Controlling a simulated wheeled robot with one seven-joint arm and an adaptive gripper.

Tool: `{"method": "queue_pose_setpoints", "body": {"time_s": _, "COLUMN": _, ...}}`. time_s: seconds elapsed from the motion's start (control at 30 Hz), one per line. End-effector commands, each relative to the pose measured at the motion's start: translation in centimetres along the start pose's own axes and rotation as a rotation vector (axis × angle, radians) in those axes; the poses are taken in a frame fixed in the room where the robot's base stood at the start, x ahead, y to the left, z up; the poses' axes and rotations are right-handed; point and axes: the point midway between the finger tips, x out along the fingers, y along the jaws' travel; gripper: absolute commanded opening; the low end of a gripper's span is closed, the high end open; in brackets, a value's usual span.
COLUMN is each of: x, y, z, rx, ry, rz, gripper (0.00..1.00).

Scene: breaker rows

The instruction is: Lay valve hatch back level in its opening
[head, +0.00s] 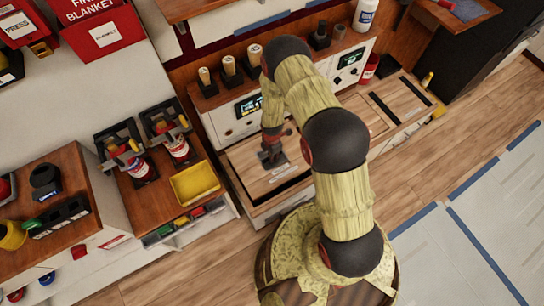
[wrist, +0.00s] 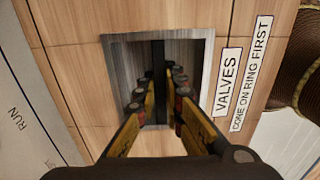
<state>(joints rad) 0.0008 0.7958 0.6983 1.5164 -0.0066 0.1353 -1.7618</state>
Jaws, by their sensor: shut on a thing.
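The valve opening (wrist: 207,85) is a square, metal-rimmed recess in a wood-look panel in the wrist view. A label reading VALVES (wrist: 228,84) lies along its right side. My gripper (wrist: 159,80) is over the opening, its two yellow-and-black fingers closed on a narrow dark piece (wrist: 158,58) between them, apparently part of the valve hatch. The fingers hide much of the hatch and the near rim, so I cannot tell if it lies level. In the head view my gripper (head: 271,154) is low over the wood-topped bench (head: 245,165), and the hatch cannot be made out.
A second label (wrist: 251,73) lies beside VALVES. In the head view, wood-handled tools (head: 229,68) and a control panel (head: 248,105) stand behind the bench top. A yellow tray (head: 195,184) sits on the left cabinet. The floor at the right (head: 440,170) is clear.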

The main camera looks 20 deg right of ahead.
Motion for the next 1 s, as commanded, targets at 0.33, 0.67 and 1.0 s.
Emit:
{"method": "queue_pose_setpoints", "body": {"time_s": 0.33, "x": 1.4, "y": 0.2, "z": 0.1, "rx": 0.0, "ry": 0.0, "rz": 0.003, "gripper": 0.0}}
{"method": "queue_pose_setpoints", "body": {"time_s": 0.67, "x": 4.3, "y": 0.1, "z": 0.1, "rx": 0.0, "ry": 0.0, "rz": 0.002, "gripper": 0.0}}
{"method": "queue_pose_setpoints", "body": {"time_s": 1.0, "x": 5.7, "y": 0.2, "z": 0.1, "rx": 0.0, "ry": 0.0, "rz": 0.003, "gripper": 0.0}}
